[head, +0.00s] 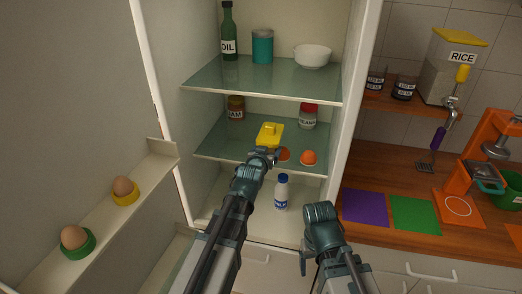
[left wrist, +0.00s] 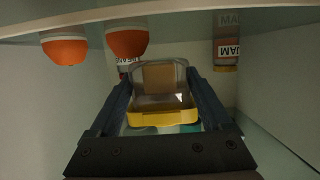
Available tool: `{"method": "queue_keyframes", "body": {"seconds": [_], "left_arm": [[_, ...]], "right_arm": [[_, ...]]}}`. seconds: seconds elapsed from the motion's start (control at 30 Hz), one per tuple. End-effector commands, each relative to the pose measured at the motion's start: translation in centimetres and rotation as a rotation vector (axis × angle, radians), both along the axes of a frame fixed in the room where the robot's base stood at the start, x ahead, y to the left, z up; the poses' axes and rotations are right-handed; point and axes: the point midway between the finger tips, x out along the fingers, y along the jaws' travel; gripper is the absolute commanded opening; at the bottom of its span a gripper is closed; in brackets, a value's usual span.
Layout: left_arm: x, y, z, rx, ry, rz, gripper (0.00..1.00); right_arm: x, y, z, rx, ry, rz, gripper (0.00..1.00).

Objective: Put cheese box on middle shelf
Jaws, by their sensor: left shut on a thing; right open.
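The cheese box (head: 270,133) has a yellow lid and is at the middle glass shelf (head: 225,142) of the open fridge. In the left wrist view, which looks upside down, the box (left wrist: 162,117) shows clear walls, a tan block inside and its yellow lid at the bottom. My left gripper (head: 267,153) is shut on it, with a finger on each side. I cannot tell whether the box touches the shelf. My right gripper (head: 320,212) is low in front of the fridge, open and apart from the box; its fingertips are hard to make out.
A jam jar (head: 236,108), a beans jar (head: 308,116) and two orange-topped items (head: 308,158) stand on the middle shelf. A milk bottle (head: 282,192) is below. An oil bottle (head: 229,32), teal can (head: 262,46) and white bowl (head: 313,56) stand above.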

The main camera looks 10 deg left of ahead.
Motion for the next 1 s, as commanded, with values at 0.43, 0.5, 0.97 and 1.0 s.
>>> {"method": "queue_keyframes", "body": {"seconds": [0.43, 0.5, 0.97, 1.0], "left_arm": [[4.3, 2.8, -0.4, 0.001, -0.001, 0.000, 0.15], [4.3, 2.8, -0.4, 0.001, -0.001, 0.000, 0.15], [5.4, 3.5, -3.5, 0.001, -0.001, 0.000, 0.15], [5.4, 3.5, -3.9, 0.001, -0.001, 0.000, 0.15]], "right_arm": [[0.0, 0.0, -0.5, 0.000, 0.000, 0.000, 0.79], [0.0, 0.0, -0.5, 0.000, 0.000, 0.000, 0.79], [0.0, 0.0, -3.5, 0.000, 0.000, 0.000, 0.79], [0.0, 0.0, -3.9, 0.000, 0.000, 0.000, 0.79]]}}
